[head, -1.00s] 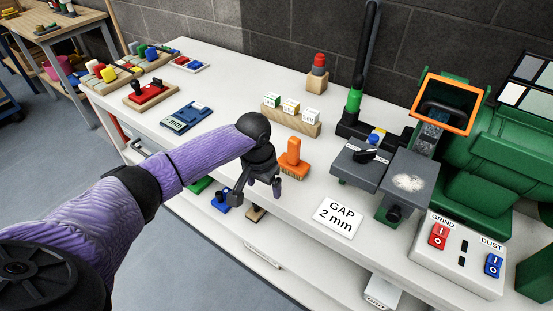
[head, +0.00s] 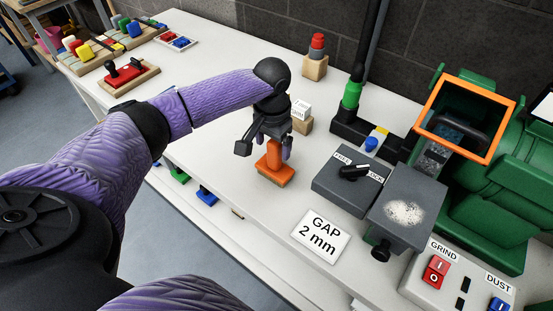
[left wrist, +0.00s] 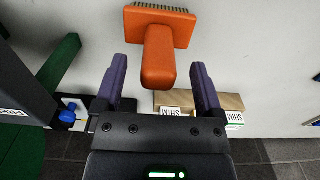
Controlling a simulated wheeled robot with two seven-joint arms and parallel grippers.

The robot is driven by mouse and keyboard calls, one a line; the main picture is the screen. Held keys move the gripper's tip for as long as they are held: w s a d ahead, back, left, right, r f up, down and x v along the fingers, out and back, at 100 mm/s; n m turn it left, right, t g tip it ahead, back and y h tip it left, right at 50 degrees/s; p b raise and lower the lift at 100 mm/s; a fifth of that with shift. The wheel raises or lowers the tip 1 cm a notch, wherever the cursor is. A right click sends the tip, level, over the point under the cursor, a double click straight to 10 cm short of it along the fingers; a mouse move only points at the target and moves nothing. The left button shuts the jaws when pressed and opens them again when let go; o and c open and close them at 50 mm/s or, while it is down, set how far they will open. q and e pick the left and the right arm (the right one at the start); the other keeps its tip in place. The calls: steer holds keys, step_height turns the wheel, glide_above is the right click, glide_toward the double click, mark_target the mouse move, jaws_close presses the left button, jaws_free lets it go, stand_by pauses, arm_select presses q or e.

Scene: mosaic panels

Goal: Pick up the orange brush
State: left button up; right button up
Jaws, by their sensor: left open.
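The orange brush (head: 270,172) stands on the white bench top with its block down and its handle up. My left gripper (head: 275,150) is open directly over it, its fingers pointing down around the upper handle. In the left wrist view, the brush handle (left wrist: 158,60) lies between the two dark purple fingers of the left gripper (left wrist: 158,72), with a gap on both sides. I cannot tell how deep the handle sits between them. The gripper covers part of the handle in the head view. My right gripper is not in view.
A wooden block with SHIM pieces (head: 302,124) stands just behind the gripper. A grey rest with a lever (head: 350,178) and the green grinder (head: 485,215) are to the right. The GAP 2 mm card (head: 320,236) lies in front. Bench space left of the brush is clear.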

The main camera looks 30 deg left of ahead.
mark_target(274, 160)
arm_select(q)
steer(key=shift+w+f+b, duration=0.2)
steer(key=shift+f+b, duration=0.1)
steer(key=shift+f, duration=1.3)
jaws_close()
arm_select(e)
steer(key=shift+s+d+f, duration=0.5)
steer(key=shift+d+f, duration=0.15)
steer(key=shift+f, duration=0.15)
